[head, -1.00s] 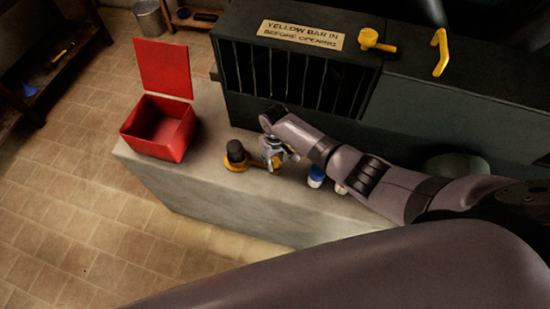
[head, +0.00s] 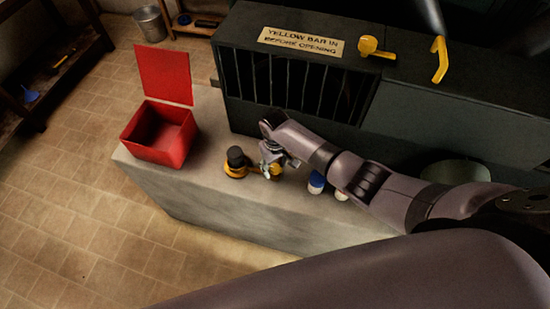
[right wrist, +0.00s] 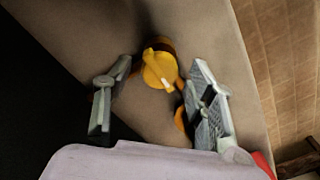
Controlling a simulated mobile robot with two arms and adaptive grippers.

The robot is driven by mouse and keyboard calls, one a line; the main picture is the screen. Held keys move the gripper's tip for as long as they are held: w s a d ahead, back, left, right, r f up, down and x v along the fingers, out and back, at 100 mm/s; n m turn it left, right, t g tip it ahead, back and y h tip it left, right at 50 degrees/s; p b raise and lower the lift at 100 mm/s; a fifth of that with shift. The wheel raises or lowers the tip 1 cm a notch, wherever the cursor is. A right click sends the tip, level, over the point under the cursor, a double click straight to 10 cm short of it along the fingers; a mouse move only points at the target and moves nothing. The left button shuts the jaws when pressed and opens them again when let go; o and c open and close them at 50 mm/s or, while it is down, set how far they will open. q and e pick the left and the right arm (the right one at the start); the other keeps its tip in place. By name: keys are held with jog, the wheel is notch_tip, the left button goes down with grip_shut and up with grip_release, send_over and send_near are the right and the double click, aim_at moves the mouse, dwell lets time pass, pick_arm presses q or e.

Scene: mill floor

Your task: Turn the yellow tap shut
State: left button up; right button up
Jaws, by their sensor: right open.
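The yellow tap (right wrist: 160,68) has a round body and a short lever with a pale tip. In the right wrist view it lies between and just beyond the fingertips of my right gripper (right wrist: 160,92). The fingers are spread and hold nothing; contact with the lever cannot be told. In the head view my right gripper (head: 275,160) is low over the counter and covers most of the tap, with only a bit of yellow (head: 274,172) showing. A black-topped piece with a yellow-orange base (head: 235,162) stands just left of it. My left gripper is out of view.
An open red box (head: 160,135) stands at the counter's (head: 200,190) left end. A blue-and-white bottle (head: 316,183) stands right of the gripper. Behind is a dark barred machine (head: 310,85) with a sign (head: 300,40), a yellow knob (head: 372,46) and a yellow handle (head: 440,60).

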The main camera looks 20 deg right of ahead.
aim_at(275, 168)
notch_tip(275, 168, up, 12)
jog(key=shift+f, duration=0.2)
jog(key=shift+s, duration=0.1)
dwell(0.5)
jog(key=s+a+f+t+y, duration=0.1)
jog(key=s+a+t+y, duration=0.15)
jog(key=s, duration=1.05)
jog(key=s+d+r+t+h, duration=0.1)
jog(key=s+d+r, duration=0.3)
jog(key=s, duration=0.2)
jog(key=s+d+r+h, duration=0.1)
jog(key=s+d+r, duration=0.25)
jog(key=s, duration=0.35)
notch_tip(275, 168, down, 32)
jog(key=g+b, duration=0.1)
jog(key=b, duration=0.4)
jog(key=s+d+f+g+b, duration=0.1)
jog(key=s+d+f+b, duration=0.2)
jog(key=s+f, duration=1.4)
notch_tip(275, 168, down, 3)
jog(key=shift+s+d+f+b, duration=0.15)
jog(key=shift+s+f+b, duration=0.05)
jog(key=shift+b, duration=0.5)
